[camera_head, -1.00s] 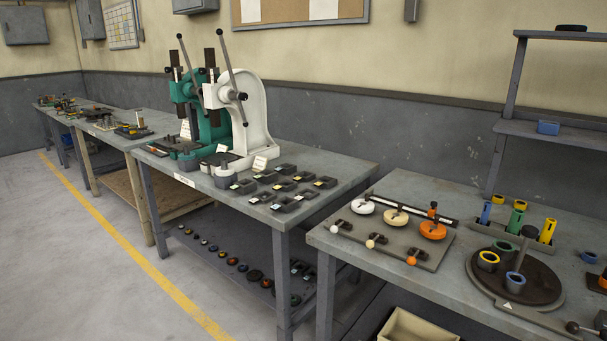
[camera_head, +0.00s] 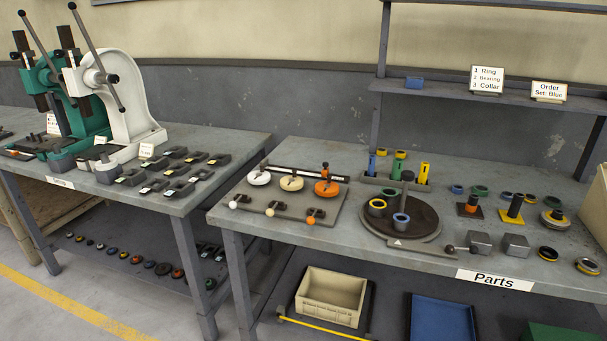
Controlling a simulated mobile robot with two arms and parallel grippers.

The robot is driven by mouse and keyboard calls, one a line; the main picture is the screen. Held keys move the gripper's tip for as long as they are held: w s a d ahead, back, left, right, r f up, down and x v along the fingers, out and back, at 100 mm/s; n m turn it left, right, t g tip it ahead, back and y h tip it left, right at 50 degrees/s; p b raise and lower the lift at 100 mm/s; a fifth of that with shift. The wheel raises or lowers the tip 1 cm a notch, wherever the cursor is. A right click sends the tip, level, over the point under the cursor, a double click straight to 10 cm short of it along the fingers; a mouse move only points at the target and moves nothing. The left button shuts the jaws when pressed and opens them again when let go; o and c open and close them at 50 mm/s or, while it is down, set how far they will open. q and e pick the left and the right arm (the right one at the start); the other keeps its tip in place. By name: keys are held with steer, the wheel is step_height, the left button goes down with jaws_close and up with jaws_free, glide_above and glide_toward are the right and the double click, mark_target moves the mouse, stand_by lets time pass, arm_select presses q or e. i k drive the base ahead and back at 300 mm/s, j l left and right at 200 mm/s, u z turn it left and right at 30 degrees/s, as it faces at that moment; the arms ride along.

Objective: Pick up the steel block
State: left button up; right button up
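Two grey metallic blocks lie side by side near the front edge of the parts table, behind its "Parts" label. The left block (camera_head: 479,243) has a small rod with a dark round knob beside it. The right block (camera_head: 515,246) sits a little apart from it. I cannot tell which of them is the steel block. Neither of my grippers shows in the head view.
The parts table (camera_head: 350,240) carries a dark turntable (camera_head: 420,222), a fixture plate (camera_head: 290,222) with coloured discs, and several rings and posts. A green press (camera_head: 72,112) and a white press (camera_head: 125,105) stand left. A beige bin (camera_head: 330,297) sits below.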

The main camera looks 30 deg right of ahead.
mark_target(481, 240)
steer(key=z, duration=2.05)
steer(key=i+l+u, duration=0.1)
steer(key=i+u, duration=0.15)
steer(key=i, duration=0.5)
